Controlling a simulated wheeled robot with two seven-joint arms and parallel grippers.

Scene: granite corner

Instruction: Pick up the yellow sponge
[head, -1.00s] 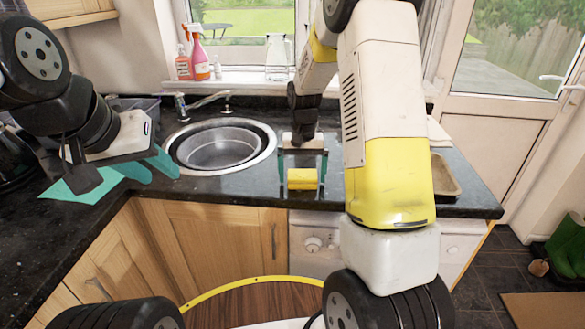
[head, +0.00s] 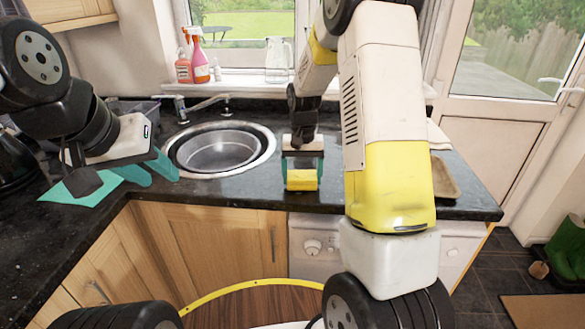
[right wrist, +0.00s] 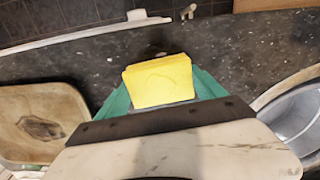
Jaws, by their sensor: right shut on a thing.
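The yellow sponge (head: 301,180) is at the front edge of the dark granite counter, right of the sink. My right gripper (head: 302,174) is shut on it, with a green finger on each side. In the right wrist view the sponge (right wrist: 159,81) sits between the green fingers (right wrist: 160,95). I cannot tell whether the sponge still touches the counter. My left gripper (head: 158,170) is over the left part of the counter, far from the sponge. Its green fingers are apart and nothing shows between them.
The round metal sink (head: 222,150) with its tap (head: 200,103) lies left of the sponge. A shallow tan tray (head: 444,178) lies to the right, partly behind my right arm. Spray bottles (head: 198,60) and a glass jug (head: 277,58) stand on the windowsill.

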